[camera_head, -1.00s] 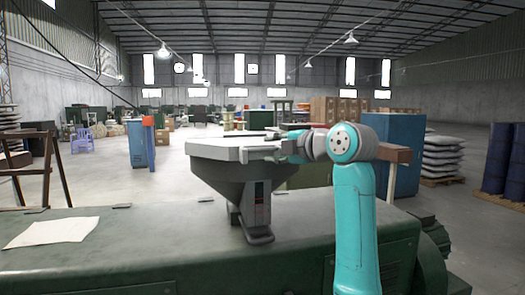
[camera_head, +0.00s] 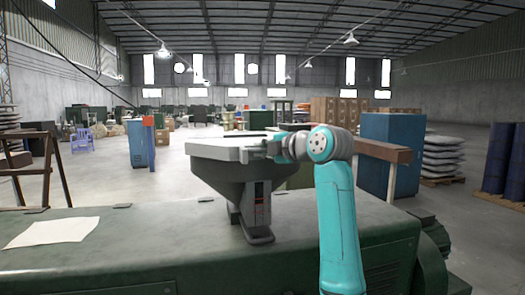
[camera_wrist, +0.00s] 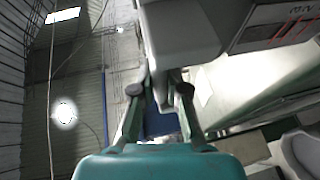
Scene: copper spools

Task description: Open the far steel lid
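A flat steel lid (camera_head: 220,146) lies level on top of a grey hopper-shaped housing (camera_head: 235,182) in the head view. I cannot tell whether another lid lies behind it. My gripper (camera_head: 268,147) is at the lid's right edge, at about lid height.
The housing stands on a long dark green machine (camera_head: 140,245), with a sheet of paper (camera_head: 50,231) at its left. A blue cabinet (camera_head: 392,145) and a brown beam (camera_head: 383,150) stand to the right behind my arm.

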